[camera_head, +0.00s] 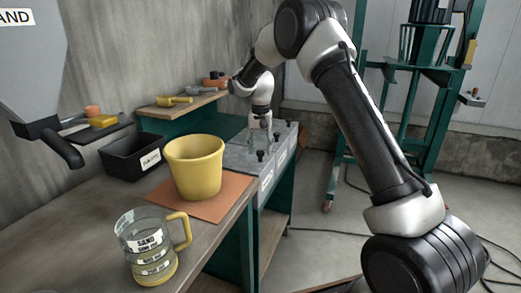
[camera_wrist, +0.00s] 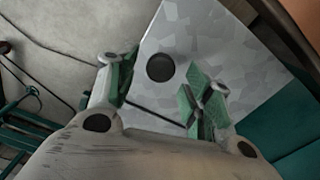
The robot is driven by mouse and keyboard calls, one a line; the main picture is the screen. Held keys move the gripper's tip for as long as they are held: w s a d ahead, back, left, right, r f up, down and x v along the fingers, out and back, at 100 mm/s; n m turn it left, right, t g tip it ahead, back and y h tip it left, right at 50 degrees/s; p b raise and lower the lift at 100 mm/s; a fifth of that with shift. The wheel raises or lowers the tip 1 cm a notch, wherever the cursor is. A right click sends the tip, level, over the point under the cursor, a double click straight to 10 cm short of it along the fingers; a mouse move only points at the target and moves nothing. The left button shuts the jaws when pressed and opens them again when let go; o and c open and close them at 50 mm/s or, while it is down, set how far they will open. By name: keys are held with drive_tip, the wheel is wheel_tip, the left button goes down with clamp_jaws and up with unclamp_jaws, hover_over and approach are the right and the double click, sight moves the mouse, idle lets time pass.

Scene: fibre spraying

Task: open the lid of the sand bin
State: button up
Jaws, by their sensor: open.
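A row of grey metal bins (camera_head: 238,160) with flat lids and black knobs stands beyond the yellow bucket. Their front labels are too small to read, so I cannot tell which is the sand bin. My gripper (camera_head: 262,137) points down over the bins, open and empty. In the wrist view, a black round knob (camera_wrist: 160,67) on a grey mottled lid (camera_wrist: 205,40) shows between and slightly beyond the green-padded fingers of my gripper (camera_wrist: 162,85). The fingers look apart from the knob. The lid under the knob lies flat and shut.
A yellow bucket (camera_head: 195,168) stands on an orange mat (camera_head: 225,207). A black tray (camera_head: 131,157) and a grey hopper (camera_head: 35,65) are at left. A green frame (camera_head: 435,100) stands at back right.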

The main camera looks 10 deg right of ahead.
drive_tip(key=shift+f, duration=0.6)
